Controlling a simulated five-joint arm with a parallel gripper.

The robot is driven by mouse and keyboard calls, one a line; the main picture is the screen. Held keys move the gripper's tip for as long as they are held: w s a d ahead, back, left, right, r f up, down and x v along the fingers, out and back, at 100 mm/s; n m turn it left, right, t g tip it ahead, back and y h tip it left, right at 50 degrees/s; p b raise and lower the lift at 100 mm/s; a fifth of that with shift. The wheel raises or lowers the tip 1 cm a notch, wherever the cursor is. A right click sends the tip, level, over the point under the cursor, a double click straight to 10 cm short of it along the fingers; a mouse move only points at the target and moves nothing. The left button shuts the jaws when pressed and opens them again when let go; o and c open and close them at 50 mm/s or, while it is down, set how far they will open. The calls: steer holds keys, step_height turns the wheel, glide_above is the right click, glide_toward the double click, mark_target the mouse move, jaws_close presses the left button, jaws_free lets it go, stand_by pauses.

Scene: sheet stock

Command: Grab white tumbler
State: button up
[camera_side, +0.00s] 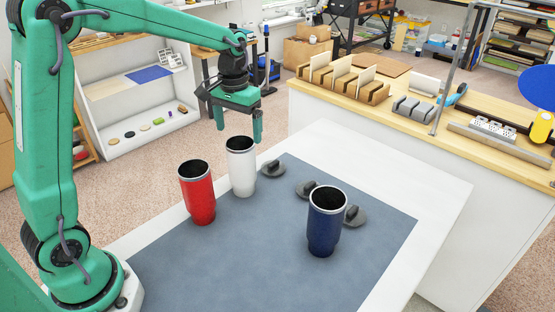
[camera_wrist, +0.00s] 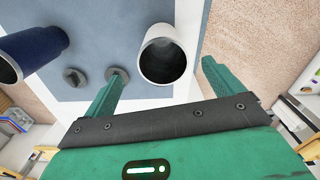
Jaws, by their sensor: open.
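The white tumbler (camera_side: 241,172) stands upright on the grey-blue mat, with a metal rim and dark open top. In the wrist view the white tumbler (camera_wrist: 166,56) shows its open mouth between and just beyond the fingertips. My gripper (camera_side: 238,128) is open and empty, above and just behind the tumbler's rim in the side view. Both fingers show in the wrist view, and neither visibly grips the tumbler.
A red tumbler (camera_side: 197,194) stands close to the left of the white one. A blue tumbler (camera_side: 325,226) stands at front right. Dark knobbed discs (camera_side: 271,168) lie on the mat (camera_side: 260,265). The mat's front is clear.

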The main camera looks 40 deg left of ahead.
mark_target(242, 168)
steer(key=shift+w+a+f, duration=0.15)
steer(key=shift+f, duration=1.95)
steer(key=shift+w+a+f, duration=0.1)
steer(key=shift+f, duration=1.95)
steer(key=c, duration=1.6)
steer(key=shift+r, duration=0.15)
